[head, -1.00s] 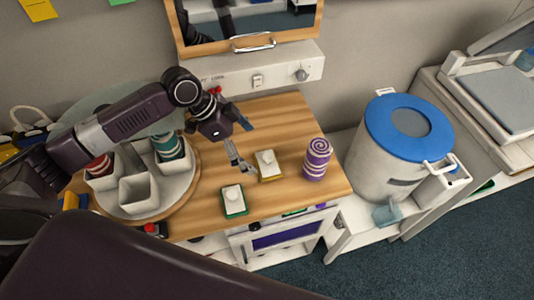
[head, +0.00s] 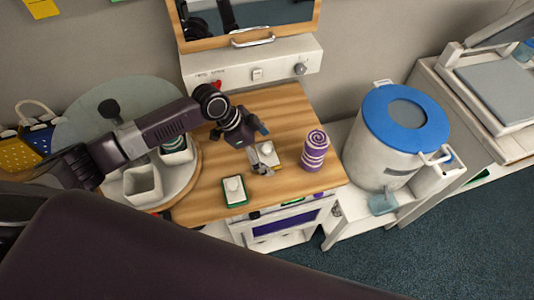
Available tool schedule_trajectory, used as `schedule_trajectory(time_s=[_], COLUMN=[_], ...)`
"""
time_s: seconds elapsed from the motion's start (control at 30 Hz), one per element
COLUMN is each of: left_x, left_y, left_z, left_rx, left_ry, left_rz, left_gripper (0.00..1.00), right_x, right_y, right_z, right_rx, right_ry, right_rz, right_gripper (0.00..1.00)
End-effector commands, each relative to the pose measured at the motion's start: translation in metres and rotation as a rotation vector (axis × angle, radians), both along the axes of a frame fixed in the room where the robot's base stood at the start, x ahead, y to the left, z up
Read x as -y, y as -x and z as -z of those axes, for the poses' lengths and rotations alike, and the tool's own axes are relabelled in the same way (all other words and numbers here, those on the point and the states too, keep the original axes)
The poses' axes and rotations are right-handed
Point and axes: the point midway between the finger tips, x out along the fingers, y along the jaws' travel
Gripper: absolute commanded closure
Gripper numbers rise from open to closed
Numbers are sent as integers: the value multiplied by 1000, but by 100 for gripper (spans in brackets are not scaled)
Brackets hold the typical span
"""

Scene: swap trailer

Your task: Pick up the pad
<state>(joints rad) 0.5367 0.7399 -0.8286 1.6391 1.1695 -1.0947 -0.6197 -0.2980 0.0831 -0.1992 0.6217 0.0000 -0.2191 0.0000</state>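One pad has a green edge (head: 234,191) and lies near the front edge. My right gripper is not in view.
A purple and white striped roll (head: 315,151) stands right of the yellow-edged pad. A round tray (head: 193,180) with white square cups (head: 143,184) is at the left. A blue-lidded bin (head: 380,150) stands right of the counter. A framed mirror (head: 250,36) is behind.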

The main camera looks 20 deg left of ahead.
Motion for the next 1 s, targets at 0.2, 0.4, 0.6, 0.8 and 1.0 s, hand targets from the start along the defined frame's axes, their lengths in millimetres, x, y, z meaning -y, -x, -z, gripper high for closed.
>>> schedule_trajectory(time_s=[0.2,0.4,0.6,0.8,1.0], left_x=[0,0,0,0,0], left_y=[0,0,0,-1,-2], left_z=[0,-1,-1,-10,-42], left_rx=[0,0,0,4,7], left_ry=[0,0,0,2,1], left_rz=[0,0,0,1,1], left_gripper=[29,49,49,49,49], right_x=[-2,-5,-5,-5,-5], right_y=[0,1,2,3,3], right_z=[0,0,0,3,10], right_rx=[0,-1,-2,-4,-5], right_ry=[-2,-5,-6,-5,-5], right_rz=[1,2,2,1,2], right_gripper=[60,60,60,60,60])
